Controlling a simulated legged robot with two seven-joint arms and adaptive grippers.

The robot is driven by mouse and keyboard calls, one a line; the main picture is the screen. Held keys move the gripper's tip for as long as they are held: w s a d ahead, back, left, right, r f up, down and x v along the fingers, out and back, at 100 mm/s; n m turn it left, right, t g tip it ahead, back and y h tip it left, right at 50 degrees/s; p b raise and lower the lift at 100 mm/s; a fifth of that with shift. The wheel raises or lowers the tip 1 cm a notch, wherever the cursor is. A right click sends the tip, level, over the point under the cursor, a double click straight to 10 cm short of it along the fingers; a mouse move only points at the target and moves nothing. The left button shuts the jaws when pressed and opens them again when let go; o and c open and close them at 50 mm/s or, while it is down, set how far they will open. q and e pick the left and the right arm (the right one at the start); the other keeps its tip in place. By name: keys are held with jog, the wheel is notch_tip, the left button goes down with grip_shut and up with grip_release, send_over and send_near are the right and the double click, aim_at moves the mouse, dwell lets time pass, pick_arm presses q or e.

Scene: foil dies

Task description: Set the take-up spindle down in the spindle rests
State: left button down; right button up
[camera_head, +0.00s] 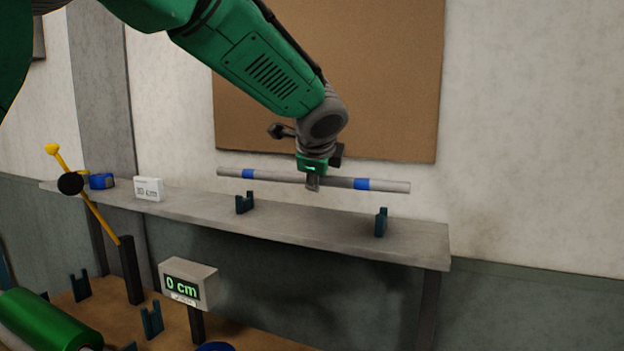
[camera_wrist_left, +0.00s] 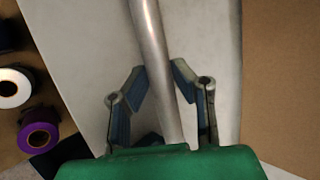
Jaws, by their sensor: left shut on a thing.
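The take-up spindle (camera_head: 280,179) is a long grey rod with two blue bands. It is held level above the shelf in the head view, and its grey shaft also shows in the left wrist view (camera_wrist_left: 152,50). My left gripper (camera_head: 312,184) is shut on its middle; in the wrist view its fingers (camera_wrist_left: 160,85) flank the shaft. Two dark teal spindle rests stand on the shelf below the spindle, a left one (camera_head: 244,204) and a right one (camera_head: 381,222). The spindle is apart from both rests. My right gripper is not in view.
The grey shelf (camera_head: 300,222) carries a white box (camera_head: 149,189) and a blue item (camera_head: 101,181) at its left. A brown board (camera_head: 400,80) hangs behind.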

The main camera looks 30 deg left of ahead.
pick_arm(q)
jog(key=shift+d, duration=0.4)
jog(key=shift+a+f+b, duration=0.45)
jog(key=shift+a+f, duration=0.25)
jog(key=shift+a, duration=0.15)
jog(key=shift+f, duration=0.1)
jog(key=shift+d+f+b, duration=0.35)
jog(key=shift+d+b, duration=0.05)
jog(key=shift+d, duration=0.35)
jog(key=shift+a+f+b, duration=0.4)
jog(key=shift+a+f, duration=0.25)
jog(key=shift+f, duration=0.1)
jog(key=shift+d+f+b, duration=0.35)
jog(key=shift+d+f, duration=0.15)
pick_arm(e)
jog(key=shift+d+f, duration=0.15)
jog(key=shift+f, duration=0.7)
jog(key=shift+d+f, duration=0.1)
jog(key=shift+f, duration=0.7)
pick_arm(q)
jog(key=c, duration=1.4)
grip_release()
jog(key=shift+c, duration=0.2)
jog(key=shift+o, duration=0.8)
jog(key=shift+a, duration=0.25)
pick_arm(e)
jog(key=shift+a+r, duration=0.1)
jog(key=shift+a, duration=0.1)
